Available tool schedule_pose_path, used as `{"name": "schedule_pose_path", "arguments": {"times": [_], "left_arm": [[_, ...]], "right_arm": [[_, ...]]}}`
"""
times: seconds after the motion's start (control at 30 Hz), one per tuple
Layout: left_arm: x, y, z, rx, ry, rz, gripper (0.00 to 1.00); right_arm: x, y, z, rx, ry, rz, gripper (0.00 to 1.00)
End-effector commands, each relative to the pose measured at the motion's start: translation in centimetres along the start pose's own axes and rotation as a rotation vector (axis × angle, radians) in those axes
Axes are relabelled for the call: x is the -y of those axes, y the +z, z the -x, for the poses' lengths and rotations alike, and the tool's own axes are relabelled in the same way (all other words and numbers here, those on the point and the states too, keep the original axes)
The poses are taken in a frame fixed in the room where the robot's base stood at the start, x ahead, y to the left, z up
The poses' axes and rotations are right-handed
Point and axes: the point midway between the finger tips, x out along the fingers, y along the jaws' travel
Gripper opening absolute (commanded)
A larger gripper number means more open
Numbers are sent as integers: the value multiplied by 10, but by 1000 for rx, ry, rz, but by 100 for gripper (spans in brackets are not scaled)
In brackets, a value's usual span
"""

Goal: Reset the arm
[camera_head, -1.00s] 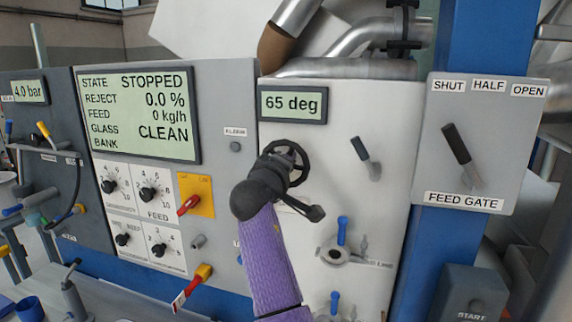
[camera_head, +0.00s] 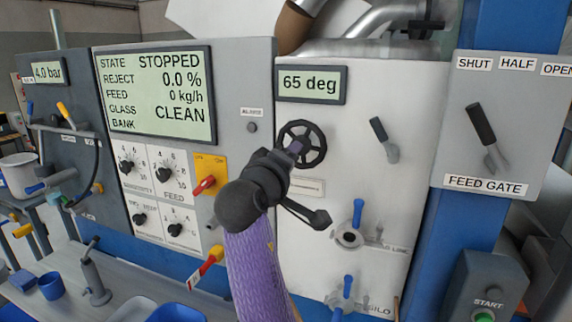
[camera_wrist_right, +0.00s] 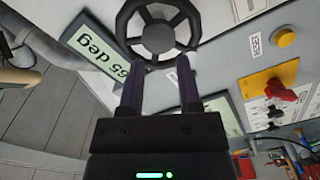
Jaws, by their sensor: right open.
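My right arm with its purple sleeve (camera_head: 252,265) reaches up in front of the white panel in the head view. My right gripper (camera_head: 296,148) points at the black handwheel (camera_head: 322,155) below the 65 deg display. In the right wrist view the two dark fingers of my right gripper (camera_wrist_right: 160,80) are spread with nothing between them. The handwheel (camera_wrist_right: 158,38) shows just beyond the fingertips there, apparently not held. The exact gap between fingertips and wheel is hard to tell. My left gripper is not in view.
The status display (camera_head: 158,95) reads STOPPED and CLEAN. A red-handled switch on a yellow plate (camera_head: 210,164) and a blue-handled valve (camera_head: 358,212) flank my arm. The feed gate lever (camera_head: 480,122) is at the right. A grey bench (camera_head: 115,295) with blue containers lies at lower left.

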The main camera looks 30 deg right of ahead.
Motion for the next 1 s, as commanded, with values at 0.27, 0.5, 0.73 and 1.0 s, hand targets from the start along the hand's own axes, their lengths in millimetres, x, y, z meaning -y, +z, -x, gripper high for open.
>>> {"name": "schedule_pose_path", "arguments": {"times": [0.27,0.5,0.73,1.0], "left_arm": [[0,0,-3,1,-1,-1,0],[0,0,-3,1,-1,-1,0],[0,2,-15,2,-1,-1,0],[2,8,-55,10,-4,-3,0]], "right_arm": [[0,0,22,0,1,1,44],[0,0,22,0,1,1,44],[62,4,16,-52,-85,61,44],[330,96,48,-173,-574,182,44]]}}
